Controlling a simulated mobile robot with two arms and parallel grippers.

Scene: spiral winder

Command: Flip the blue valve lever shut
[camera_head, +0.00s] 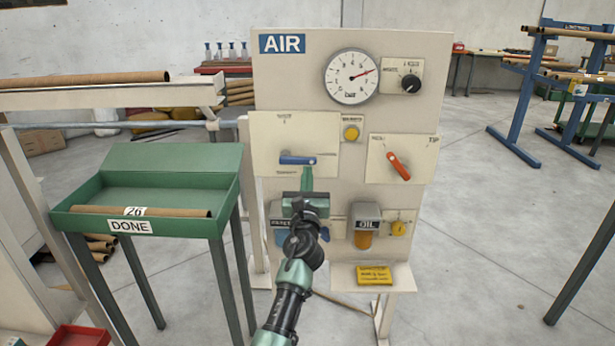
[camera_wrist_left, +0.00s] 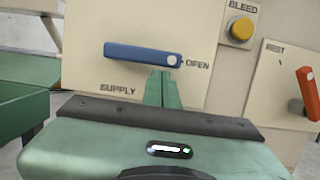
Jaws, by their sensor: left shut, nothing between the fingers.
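The blue valve lever (camera_head: 298,160) lies about horizontal on a cream plate of the AIR panel. In the left wrist view the lever (camera_wrist_left: 140,54) has a round silver spot near its right end, with OPEN printed to the right and SUPPLY below. My left gripper (camera_head: 307,178) is in front of the panel, its green fingers pointing up at the lever. In the left wrist view the fingers (camera_wrist_left: 162,88) are together and empty, their tips just under the lever's right part. I cannot tell whether they touch it. My right gripper is not in view.
A gauge (camera_head: 351,77), a black knob (camera_head: 411,83), a yellow button (camera_head: 352,133) and an orange-red lever (camera_head: 398,166) share the panel. The OIL bowl (camera_head: 365,240) is lower down. A green DONE tray (camera_head: 185,227) holding a tube stands left. Floor at right is open.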

